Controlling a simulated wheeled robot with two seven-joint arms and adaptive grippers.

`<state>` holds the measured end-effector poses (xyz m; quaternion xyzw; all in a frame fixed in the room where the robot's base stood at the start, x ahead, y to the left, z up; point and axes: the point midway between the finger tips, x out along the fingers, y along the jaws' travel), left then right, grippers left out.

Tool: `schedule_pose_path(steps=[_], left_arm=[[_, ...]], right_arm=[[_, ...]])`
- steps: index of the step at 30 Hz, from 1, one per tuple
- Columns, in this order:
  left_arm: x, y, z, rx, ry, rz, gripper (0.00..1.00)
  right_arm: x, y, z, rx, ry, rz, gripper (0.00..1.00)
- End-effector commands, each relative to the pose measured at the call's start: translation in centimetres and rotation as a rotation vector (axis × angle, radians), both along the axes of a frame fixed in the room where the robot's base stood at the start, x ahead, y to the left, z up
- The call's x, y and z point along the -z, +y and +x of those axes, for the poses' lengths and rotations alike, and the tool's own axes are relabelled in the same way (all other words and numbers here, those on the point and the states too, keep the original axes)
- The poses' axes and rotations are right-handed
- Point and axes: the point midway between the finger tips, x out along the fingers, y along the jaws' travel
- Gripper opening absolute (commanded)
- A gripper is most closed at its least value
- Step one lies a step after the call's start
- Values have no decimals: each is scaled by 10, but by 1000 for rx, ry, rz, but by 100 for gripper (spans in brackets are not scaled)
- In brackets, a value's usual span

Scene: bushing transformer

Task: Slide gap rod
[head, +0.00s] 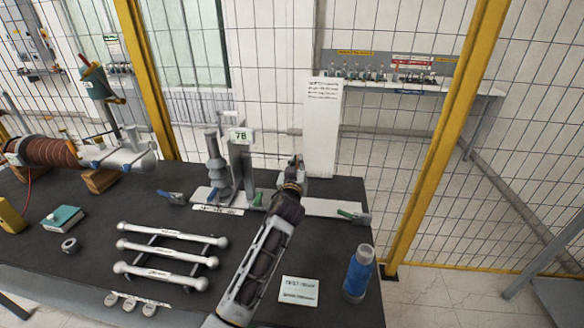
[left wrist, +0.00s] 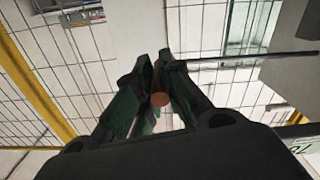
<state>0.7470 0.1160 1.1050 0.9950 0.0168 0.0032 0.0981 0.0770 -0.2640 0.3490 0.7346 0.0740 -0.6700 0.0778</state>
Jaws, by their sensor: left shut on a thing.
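My left gripper (head: 293,170) is above the white base plate (head: 330,207) at the back of the dark table, right of the grey stand (head: 242,165) under the "78" sign. In the left wrist view my left gripper (left wrist: 160,85) is shut on the gap rod. The rod's round orange-brown end (left wrist: 159,99) shows between the fingers. A thin dark rod (left wrist: 265,57) runs from the fingers toward a grey block on the right. In the head view my gripper hides most of the rod. My right gripper is in neither view.
A white text panel (head: 322,128) stands close behind my gripper. White bars (head: 170,257) lie on a rack in front left. A wire fence with yellow posts (head: 444,140) closes off the back.

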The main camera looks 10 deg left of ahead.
Motion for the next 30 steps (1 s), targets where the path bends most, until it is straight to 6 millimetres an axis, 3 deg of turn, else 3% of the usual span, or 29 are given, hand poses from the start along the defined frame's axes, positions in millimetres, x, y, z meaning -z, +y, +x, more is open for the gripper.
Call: schedule_pose_path(steps=[1, 9, 10, 15, 23, 30], left_arm=[[7, -1, 0, -1, 11, 1, 0], [7, -2, -1, 0, 13, 2, 0], [7, -2, -1, 0, 13, 2, 11], [7, -1, -1, -1, 14, 3, 29], [8, -2, -5, -1, 15, 3, 29], [9, -4, -21, 1, 16, 1, 29]], right_arm=[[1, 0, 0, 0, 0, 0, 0], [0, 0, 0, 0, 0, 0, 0], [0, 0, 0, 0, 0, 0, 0], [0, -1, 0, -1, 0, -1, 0], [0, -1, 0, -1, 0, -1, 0], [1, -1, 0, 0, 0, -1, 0]])
